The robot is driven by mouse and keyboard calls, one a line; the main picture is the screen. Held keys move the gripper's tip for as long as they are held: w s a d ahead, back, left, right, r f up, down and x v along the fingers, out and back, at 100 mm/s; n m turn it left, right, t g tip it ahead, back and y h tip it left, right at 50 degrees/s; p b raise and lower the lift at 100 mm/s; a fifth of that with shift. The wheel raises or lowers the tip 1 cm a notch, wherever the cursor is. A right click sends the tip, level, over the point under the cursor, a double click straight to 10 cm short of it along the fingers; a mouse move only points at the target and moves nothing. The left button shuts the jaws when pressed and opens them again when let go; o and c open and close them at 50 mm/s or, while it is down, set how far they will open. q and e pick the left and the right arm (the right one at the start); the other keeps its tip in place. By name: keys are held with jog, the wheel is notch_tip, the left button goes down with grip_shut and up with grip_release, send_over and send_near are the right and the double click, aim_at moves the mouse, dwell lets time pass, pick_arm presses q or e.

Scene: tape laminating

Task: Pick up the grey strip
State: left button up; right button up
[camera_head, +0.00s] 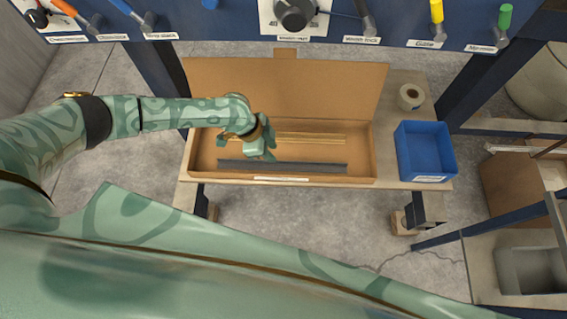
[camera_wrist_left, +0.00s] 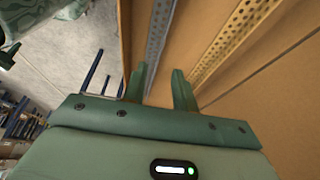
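The grey strip (camera_head: 290,166) lies lengthwise along the near side of an open cardboard box (camera_head: 363,160). In the left wrist view the grey strip (camera_wrist_left: 158,38) is perforated and runs down toward the gap between the fingers. My left gripper (camera_head: 266,154) is over the box, above the left part of the strip. In the left wrist view its two fingers (camera_wrist_left: 160,88) stand apart. I cannot tell whether the strip is between them in depth. A green part of my body at the upper left of that view may include my right gripper, but this is unclear.
Tan perforated strips (camera_head: 310,137) lie farther back in the box, parallel to the grey one; one shows in the wrist view (camera_wrist_left: 235,35). A blue bin (camera_head: 426,150) and a tape roll (camera_head: 411,97) stand right of the box. A tool rack spans the top.

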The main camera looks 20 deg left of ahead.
aim_at(282, 161)
pick_arm(q)
jog(key=b+x, duration=0.3)
jog(key=x, duration=0.3)
jog(key=shift+w+d+f, duration=0.1)
jog(key=shift+d+f, duration=0.2)
jog(key=shift+r, duration=0.15)
pick_arm(e)
jog(key=f, duration=0.1)
jog(key=s+f, duration=0.1)
jog(key=f, duration=0.1)
jog(key=shift+s, duration=0.15)
pick_arm(q)
grip_shut()
